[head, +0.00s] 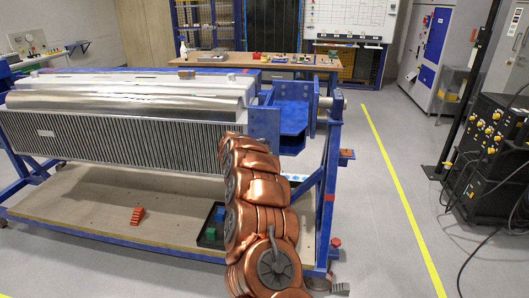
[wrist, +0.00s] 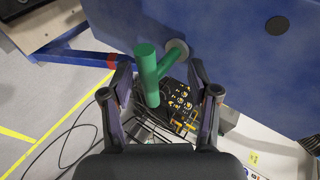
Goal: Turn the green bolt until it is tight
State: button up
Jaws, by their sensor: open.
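The green bolt (wrist: 147,76) shows in the wrist view as a thick green bar with a green stem, which runs to a round grey collar on the blue plate (wrist: 230,75). My gripper (wrist: 160,85) is open, with one finger on each side of the bar's lower part. I see gaps between the fingers and the bar; whether the bar is within reach in depth I cannot tell. In the head view my copper-coloured arm extends to the blue jig (head: 265,124); my gripper and the green bolt cannot be made out there.
A finned metal block (head: 120,125) lies along the jig frame. A lower wooden shelf (head: 110,212) carries an orange piece (head: 137,215) and a black tray (head: 210,236) with coloured blocks. A black equipment cabinet (head: 492,150) with cables stands right. Clear floor lies between jig and cabinet.

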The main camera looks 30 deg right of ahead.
jog(key=v, duration=1.2)
dwell(0.3)
dwell(0.4)
